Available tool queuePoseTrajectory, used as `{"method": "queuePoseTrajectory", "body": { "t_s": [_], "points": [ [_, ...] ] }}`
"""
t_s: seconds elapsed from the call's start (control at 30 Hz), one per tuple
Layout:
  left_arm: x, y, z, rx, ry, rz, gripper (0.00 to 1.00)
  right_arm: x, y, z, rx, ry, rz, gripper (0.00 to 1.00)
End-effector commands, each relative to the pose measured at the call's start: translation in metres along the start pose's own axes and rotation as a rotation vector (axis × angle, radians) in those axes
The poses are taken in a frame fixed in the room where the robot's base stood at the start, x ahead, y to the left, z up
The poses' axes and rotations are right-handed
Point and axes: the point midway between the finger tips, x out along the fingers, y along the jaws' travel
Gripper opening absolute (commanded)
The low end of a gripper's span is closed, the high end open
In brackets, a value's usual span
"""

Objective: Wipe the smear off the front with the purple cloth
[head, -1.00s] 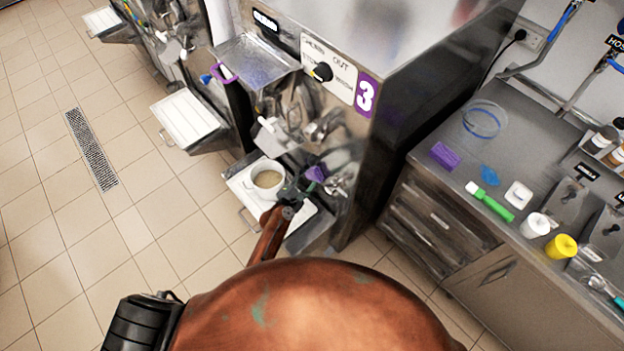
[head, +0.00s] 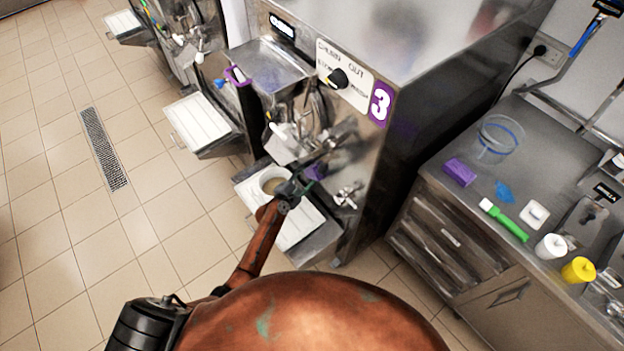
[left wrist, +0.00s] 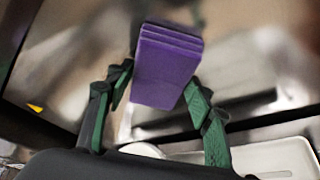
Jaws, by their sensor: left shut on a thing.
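My left gripper (head: 300,186) is shut on the folded purple cloth (head: 315,172), low before the steel front (head: 347,150) of machine 3. In the left wrist view the cloth (left wrist: 168,65) stands out between the green-padded fingers (left wrist: 160,88), its far end towards the blurred steel front (left wrist: 262,60). I cannot tell whether the cloth touches the front. My right gripper is not in view.
A white cup (head: 270,178) stands on the drip tray (head: 300,232), close to my left gripper. A steel tap (head: 347,194) juts out to the right of the cloth.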

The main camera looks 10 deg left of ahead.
Motion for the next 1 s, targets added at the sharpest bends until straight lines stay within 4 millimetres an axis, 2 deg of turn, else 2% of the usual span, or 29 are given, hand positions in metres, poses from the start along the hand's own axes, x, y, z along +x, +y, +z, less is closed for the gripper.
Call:
{"method": "queuePoseTrajectory", "body": {
  "t_s": [0.33,0.8,1.0],
  "points": [
    [-0.002,0.003,0.001,0.0,-0.003,0.003,0.29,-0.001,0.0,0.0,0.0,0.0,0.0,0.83],
    [-0.044,0.001,-0.018,0.0,0.0,0.001,0.29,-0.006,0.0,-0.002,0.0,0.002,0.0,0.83],
    [-0.055,0.001,-0.022,0.001,0.0,0.0,0.29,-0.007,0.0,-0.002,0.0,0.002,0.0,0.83]
  ]
}}
